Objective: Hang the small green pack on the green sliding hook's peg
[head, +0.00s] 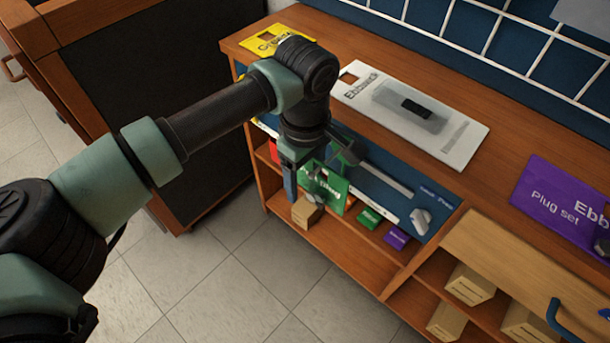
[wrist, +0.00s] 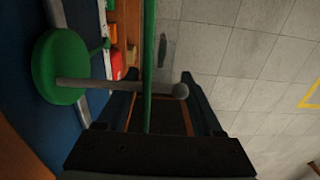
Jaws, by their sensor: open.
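The small green pack (head: 333,190) stands at the front of the blue panel in the head view, just under my wrist. In the wrist view the pack (wrist: 148,45) is edge-on, a thin green strip between the fingers of my gripper (wrist: 160,80). My gripper is open, with a gap on each side of the strip. The green sliding hook (wrist: 62,68) is a round green disc at left in the wrist view. Its grey peg (wrist: 105,86) runs right across the strip to a ball tip beyond it. Whether the peg passes through the pack's hole is not clear.
The blue panel (head: 375,188) carries a grey rail and a white hook (head: 420,220). Green (head: 369,217) and purple (head: 396,238) labels sit below. A small wooden box (head: 306,212) is close under my gripper. Open floor (head: 230,270) lies in front.

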